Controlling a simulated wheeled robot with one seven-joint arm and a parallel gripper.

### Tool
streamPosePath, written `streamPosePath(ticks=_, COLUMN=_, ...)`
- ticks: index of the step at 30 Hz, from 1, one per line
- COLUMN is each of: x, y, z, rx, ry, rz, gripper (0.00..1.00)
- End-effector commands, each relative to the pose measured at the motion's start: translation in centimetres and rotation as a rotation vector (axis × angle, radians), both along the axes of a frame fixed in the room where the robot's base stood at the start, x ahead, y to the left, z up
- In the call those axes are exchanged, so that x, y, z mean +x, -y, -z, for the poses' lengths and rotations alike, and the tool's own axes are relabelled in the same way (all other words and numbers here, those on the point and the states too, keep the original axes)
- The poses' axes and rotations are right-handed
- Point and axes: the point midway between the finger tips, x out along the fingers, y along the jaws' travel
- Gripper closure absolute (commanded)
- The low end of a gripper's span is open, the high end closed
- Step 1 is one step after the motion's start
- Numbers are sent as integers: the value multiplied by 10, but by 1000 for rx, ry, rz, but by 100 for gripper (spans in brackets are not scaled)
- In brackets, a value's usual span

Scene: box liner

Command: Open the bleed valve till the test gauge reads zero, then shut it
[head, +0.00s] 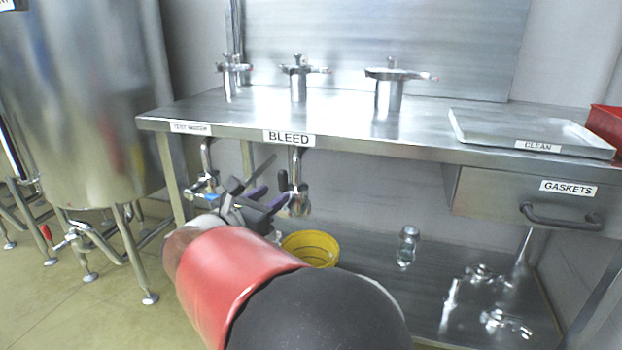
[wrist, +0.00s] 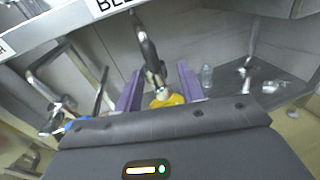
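The bleed valve (head: 298,192) hangs on a bent metal pipe under the bench edge, below the BLEED label (head: 289,138). In the wrist view its dark lever and metal body (wrist: 149,50) appear between my two purple fingers. My gripper (head: 272,199) is at the valve, just left of it in the head view. In the wrist view my gripper (wrist: 159,78) has its fingers apart, with gaps beside the valve; contact cannot be made out. My arm hides part of this area. No test gauge face can be made out in either view.
A second valve (head: 205,185) with a blue part hangs to the left under another label. A yellow bucket (head: 312,247) stands below the bleed valve. Fittings (head: 480,275) lie on the lower shelf. A gaskets drawer (head: 530,198) is at right. A steel tank (head: 90,90) stands left.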

Motion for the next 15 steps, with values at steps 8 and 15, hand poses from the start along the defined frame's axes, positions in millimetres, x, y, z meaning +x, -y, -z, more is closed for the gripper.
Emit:
streamPosePath(ticks=8, x=19, y=-6, z=-5, rx=-68, ry=18, rz=-30, gripper=61)
streamPosePath(ticks=15, x=52, y=14, z=-5, rx=-65, ry=19, rz=-30, gripper=61)
